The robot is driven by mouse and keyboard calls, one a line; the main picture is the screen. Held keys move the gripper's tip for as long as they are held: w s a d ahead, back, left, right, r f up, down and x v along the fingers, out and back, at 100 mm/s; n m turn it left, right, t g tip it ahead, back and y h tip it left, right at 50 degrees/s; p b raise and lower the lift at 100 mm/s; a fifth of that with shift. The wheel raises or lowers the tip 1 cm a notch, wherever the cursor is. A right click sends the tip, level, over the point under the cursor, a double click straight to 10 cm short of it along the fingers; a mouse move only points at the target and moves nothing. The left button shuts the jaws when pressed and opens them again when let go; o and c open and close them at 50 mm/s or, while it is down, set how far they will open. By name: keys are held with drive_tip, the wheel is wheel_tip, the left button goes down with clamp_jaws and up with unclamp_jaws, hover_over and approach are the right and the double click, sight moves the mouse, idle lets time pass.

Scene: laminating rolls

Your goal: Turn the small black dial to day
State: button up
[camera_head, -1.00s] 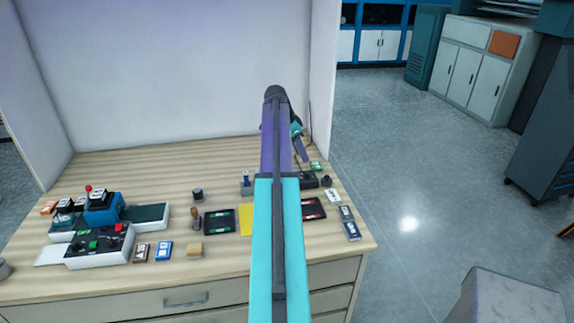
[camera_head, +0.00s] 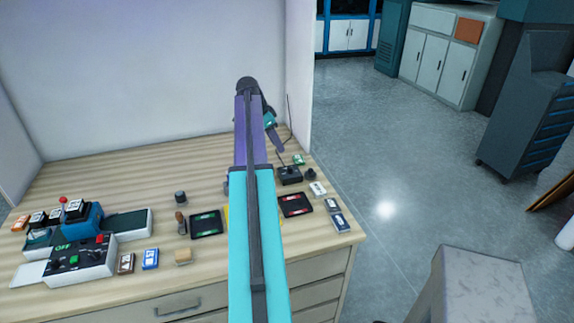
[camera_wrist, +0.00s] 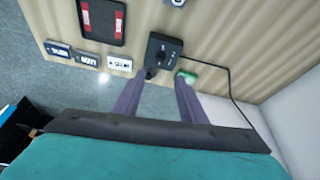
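A small black box (camera_wrist: 165,50) with a dark dial on top and a cable stands on the wooden table near its right edge. Its dial markings are too small to read. It also shows in the head view (camera_head: 290,175). A small dark round knob (camera_wrist: 150,72) lies or stands beside the box, close to the left finger. My gripper (camera_wrist: 160,82) is open, its two fingers apart and nothing between them that I can make out as held. In the head view my gripper (camera_head: 275,137) is above the table's back right part, apart from the box.
A green block (camera_wrist: 188,75) is near the right finger. Several small label tiles (camera_wrist: 88,60) and a black tray with red (camera_wrist: 102,20) lie nearby. A control unit (camera_head: 82,258) stands at the left. A wall closes the table's back.

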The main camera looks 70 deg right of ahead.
sight(290, 168)
drive_tip(key=shift+p+x, duration=2.5)
drive_tip(key=shift+x, duration=4.05)
drive_tip(key=shift+a, duration=0.1)
drive_tip(key=shift+w, duration=0.1)
clamp_jaws()
